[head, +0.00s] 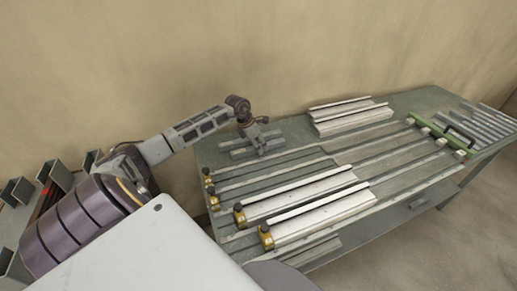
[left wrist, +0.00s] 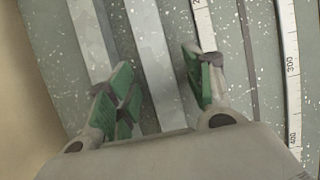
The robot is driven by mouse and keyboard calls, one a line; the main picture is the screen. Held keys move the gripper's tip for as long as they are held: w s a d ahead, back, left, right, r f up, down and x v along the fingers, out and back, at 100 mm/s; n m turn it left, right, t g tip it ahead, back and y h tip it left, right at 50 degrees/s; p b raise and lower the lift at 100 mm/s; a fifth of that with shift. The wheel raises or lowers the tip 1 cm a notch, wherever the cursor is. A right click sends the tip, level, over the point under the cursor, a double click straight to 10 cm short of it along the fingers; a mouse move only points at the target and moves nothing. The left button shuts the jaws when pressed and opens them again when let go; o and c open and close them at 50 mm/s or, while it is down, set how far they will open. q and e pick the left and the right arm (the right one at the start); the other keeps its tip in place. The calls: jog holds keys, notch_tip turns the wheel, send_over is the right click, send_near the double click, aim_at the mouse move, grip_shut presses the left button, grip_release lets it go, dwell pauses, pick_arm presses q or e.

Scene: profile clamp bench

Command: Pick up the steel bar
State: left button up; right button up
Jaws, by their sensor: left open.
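My left gripper (head: 259,147) is open, low over the far left part of the bench, at short grey steel bars (head: 240,152). In the left wrist view the green-padded fingers (left wrist: 162,88) stand apart. A plain pale steel bar (left wrist: 152,60) lies in the gap between them, apart from the right finger. A second bar (left wrist: 92,40) runs to the left and passes behind the left finger. I cannot tell whether the fingers touch either bar. The near end of the middle bar is hidden by the gripper body. My right gripper is not in view.
The bench (head: 405,103) holds long rails with brass-coloured end clamps (head: 266,236) and pale profiles (head: 320,213). Stacked profiles (head: 350,118) lie at the back, and a green rack (head: 445,138) stands right. Graduated scale strips (left wrist: 288,70) run right of the fingers. A wall rises behind the bench.

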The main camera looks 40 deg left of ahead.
pick_arm(q)
jog(key=shift+c, duration=0.2)
grip_shut()
jog(key=shift+r, duration=0.1)
notch_tip(320, 180, up, 10)
jog(key=shift+b, duration=0.4)
dwell(0.4)
dwell(0.4)
